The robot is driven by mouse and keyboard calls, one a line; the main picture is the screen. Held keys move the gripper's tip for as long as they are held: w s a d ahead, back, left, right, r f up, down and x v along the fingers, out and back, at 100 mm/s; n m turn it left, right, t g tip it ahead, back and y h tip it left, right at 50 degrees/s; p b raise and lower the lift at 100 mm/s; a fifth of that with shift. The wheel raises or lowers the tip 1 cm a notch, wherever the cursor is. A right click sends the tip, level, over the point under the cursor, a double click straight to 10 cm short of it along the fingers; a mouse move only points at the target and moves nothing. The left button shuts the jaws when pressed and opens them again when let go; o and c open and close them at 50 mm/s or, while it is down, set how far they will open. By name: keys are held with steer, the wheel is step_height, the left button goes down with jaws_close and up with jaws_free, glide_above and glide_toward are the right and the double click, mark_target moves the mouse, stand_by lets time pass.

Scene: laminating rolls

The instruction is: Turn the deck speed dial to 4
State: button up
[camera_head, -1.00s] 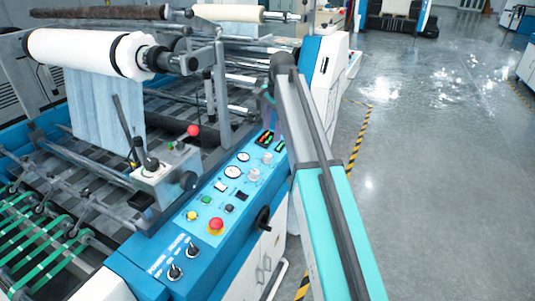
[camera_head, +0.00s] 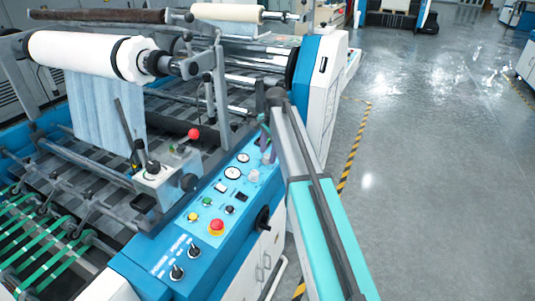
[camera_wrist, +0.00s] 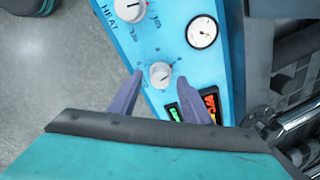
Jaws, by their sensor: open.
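A small round white dial (camera_wrist: 161,74) with a tiny red mark at its upper right sits on the blue control panel in the wrist view. My gripper (camera_wrist: 160,77) is open, its two purple fingers on either side of this dial, with gaps on both sides. I cannot tell how deep the fingertips reach. The lettering around the dial is too small to read. A larger white dial (camera_wrist: 130,9) marked HEAT is at the top.
A gauge (camera_wrist: 202,32) and a lit display (camera_wrist: 210,104) flank the small dial. In the head view, a red emergency button (camera_head: 216,227), a black side handwheel (camera_head: 263,219) and a red-knobbed lever (camera_head: 193,134) stand near. Open floor (camera_head: 430,200) lies to the right.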

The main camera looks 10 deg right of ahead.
steer(key=shift+w+f, duration=0.1)
steer(key=shift+f, duration=0.7)
steer(key=shift+c, duration=0.2)
steer(key=c, duration=1)
steer(key=shift+n, duration=0.5)
steer(key=n+b, duration=0.1)
steer(key=n, duration=0.4)
steer(key=shift+f, duration=0.1)
steer(key=n+y+b, duration=0.1)
steer(key=n, duration=0.4)
steer(key=shift+n+t+b, duration=0.3)
steer(key=shift+n, duration=0.1)
